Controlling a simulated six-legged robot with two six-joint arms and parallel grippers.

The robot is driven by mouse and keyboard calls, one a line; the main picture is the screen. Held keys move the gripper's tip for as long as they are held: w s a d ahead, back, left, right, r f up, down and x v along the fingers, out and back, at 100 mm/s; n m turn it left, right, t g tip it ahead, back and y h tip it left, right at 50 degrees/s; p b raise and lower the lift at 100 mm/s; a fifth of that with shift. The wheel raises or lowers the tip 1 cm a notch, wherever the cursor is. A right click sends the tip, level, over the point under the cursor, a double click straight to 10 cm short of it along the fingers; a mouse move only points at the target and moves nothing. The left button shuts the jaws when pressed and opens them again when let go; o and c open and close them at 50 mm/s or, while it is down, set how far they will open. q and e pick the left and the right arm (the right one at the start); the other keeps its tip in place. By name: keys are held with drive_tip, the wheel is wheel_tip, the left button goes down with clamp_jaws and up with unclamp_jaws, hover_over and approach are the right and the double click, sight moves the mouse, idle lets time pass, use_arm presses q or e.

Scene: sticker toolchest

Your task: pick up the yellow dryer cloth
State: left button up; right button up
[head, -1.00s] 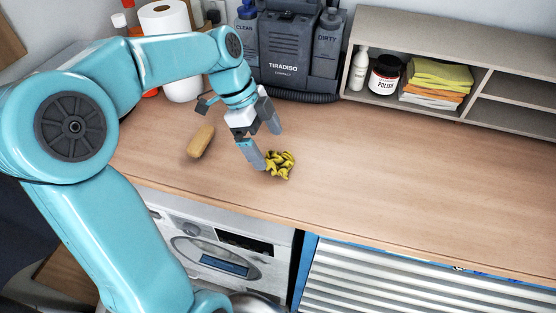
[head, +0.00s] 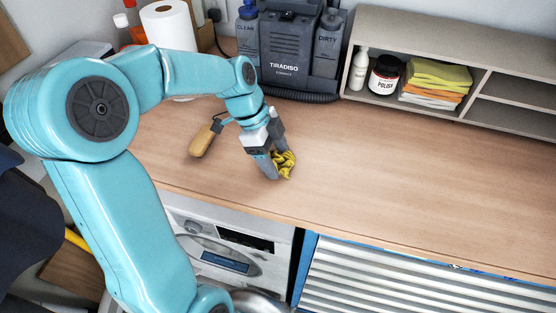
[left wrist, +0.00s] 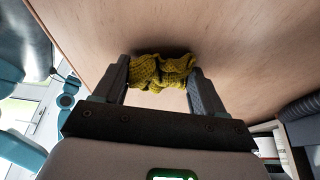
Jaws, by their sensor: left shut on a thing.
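The yellow dryer cloth (head: 284,162) is a crumpled, dark-patterned bundle on the wooden worktop, near its front edge. My left gripper (head: 277,160) is shut on it, with one finger on each side. In the left wrist view the cloth (left wrist: 162,71) is squeezed between the two fingertips of my left gripper (left wrist: 160,80), close to the wood surface. I cannot tell whether it is clear of the worktop. Part of the cloth is hidden behind the near finger in the head view. My right gripper is not in view.
A wooden-handled tool (head: 203,140) lies left of the gripper. A dark machine marked TIRADISO (head: 287,55) stands behind. A shelf (head: 412,24) at the back right holds a polish jar (head: 384,75) and folded cloths (head: 437,82). The worktop (head: 400,170) to the right is clear.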

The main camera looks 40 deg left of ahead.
sight(275, 156)
use_arm(q)
drive_tip(key=shift+w+r, duration=0.15)
drive_tip(key=shift+r, duration=0.45)
wheel_tip(275, 156, up, 19)
drive_tip(key=shift+f, duration=0.1)
drive_tip(key=shift+o, duration=1.1)
drive_tip(key=shift+c, duration=0.8)
drive_tip(key=shift+s, duration=0.2)
